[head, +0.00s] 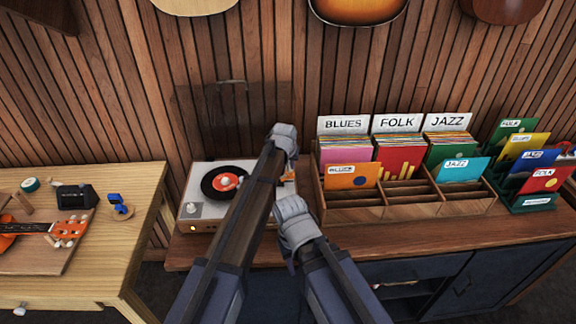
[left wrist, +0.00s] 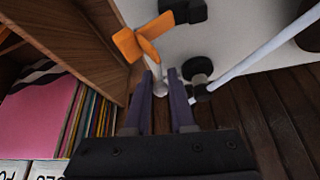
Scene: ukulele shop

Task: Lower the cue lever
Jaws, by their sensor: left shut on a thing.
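The white turntable (head: 205,178) with a black record stands on the counter, partly hidden behind my arm in the head view. In the left wrist view, its white top (left wrist: 235,25) fills the upper right. The cue lever (left wrist: 157,84) shows there as a pale stem with a rounded end, beside an orange paddle-shaped piece (left wrist: 140,42). My left gripper (left wrist: 161,76) is shut on the cue lever, its fingers on either side of the stem. In the head view my arm mostly hides this spot. I cannot make out my right gripper.
The pale tonearm (left wrist: 265,52) and a black round part (left wrist: 198,68) lie close right of the fingers. A wooden record crate (head: 400,205) stands just right of the turntable. A workbench (head: 135,210) with a ukulele is at the left.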

